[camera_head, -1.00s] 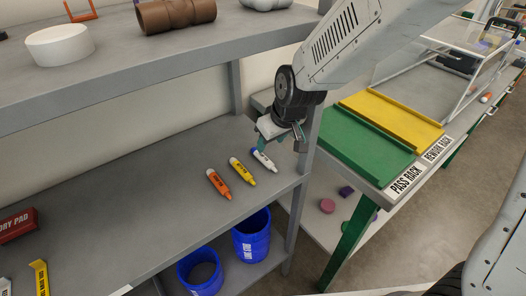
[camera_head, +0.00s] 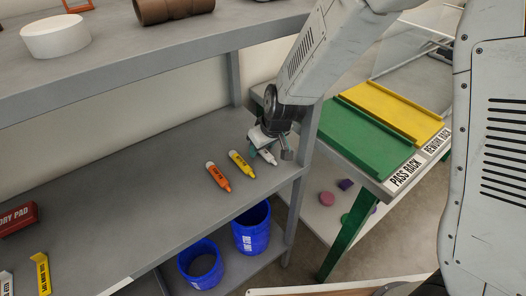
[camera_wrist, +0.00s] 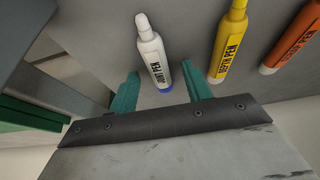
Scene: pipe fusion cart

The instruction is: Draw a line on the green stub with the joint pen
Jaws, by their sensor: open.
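The white joint pen with a blue end lies on the grey shelf; in the wrist view the pen (camera_wrist: 152,55) is just ahead of and between my two green fingers. My gripper (camera_wrist: 162,88) is open, with the pen's blue end at the finger gap. In the head view my gripper (camera_head: 262,142) is low over the shelf and partly hides the joint pen (camera_head: 269,157).
A yellow depth pen (camera_head: 241,164) and an orange pen (camera_head: 218,177) lie left of the joint pen. A grey shelf post (camera_head: 304,150) stands close on the right. Blue bins (camera_head: 251,230) are below. The green pass rack (camera_head: 365,143) is to the right.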

